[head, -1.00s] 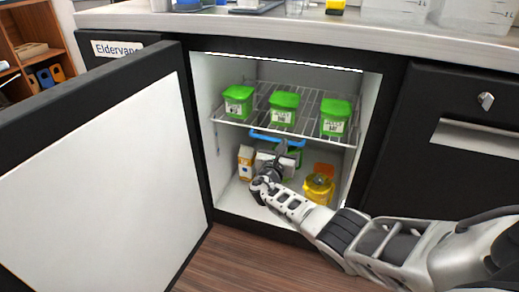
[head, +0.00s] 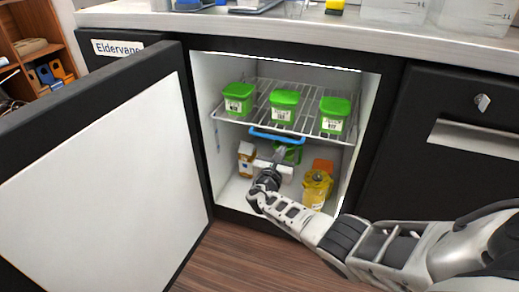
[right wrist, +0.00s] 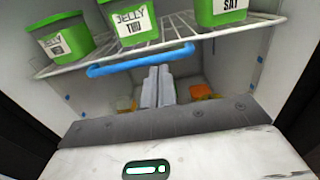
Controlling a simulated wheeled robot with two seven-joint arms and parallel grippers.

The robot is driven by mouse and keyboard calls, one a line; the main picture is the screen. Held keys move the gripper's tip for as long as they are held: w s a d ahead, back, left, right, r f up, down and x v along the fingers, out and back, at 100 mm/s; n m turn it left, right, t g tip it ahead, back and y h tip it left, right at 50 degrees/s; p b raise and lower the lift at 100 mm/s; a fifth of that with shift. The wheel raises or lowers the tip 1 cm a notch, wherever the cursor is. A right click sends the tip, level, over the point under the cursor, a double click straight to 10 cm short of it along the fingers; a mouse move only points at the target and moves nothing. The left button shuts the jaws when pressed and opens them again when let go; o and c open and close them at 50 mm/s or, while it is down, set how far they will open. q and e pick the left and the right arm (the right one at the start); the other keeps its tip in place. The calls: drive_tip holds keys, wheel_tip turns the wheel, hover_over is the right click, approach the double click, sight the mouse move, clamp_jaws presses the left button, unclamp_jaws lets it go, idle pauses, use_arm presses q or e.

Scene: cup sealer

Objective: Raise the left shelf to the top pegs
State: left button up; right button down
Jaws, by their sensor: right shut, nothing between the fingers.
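The wire shelf (head: 310,108) sits level inside the open cabinet at mid-height. A blue handle (head: 276,136) is on its front edge, and it also shows in the right wrist view (right wrist: 112,67). Three green-lidded tubs (head: 238,97) (head: 283,105) (head: 334,114) stand on the shelf. My right gripper (head: 281,153) is shut and empty, with its fingertips just below the handle. In the right wrist view its fingers (right wrist: 158,80) point into the cabinet under the handle; I cannot tell whether they touch it. The top pegs are not clearly seen. My left gripper is out of view.
The cabinet door (head: 100,180) stands open at the left. On the cabinet floor are an orange-and-white carton (head: 246,158), a yellow jar (head: 317,188) and other items behind my gripper. The countertop (head: 300,28) is above. Small blue marks (right wrist: 260,59) dot the side wall.

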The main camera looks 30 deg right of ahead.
drive_tip(key=s+a+f+p, duration=0.1)
drive_tip(key=s+a+f, duration=0.1)
drive_tip(key=s+a, duration=0.1)
drive_tip(key=shift+v, duration=0.85)
drive_tip(key=shift+w+a, duration=0.15)
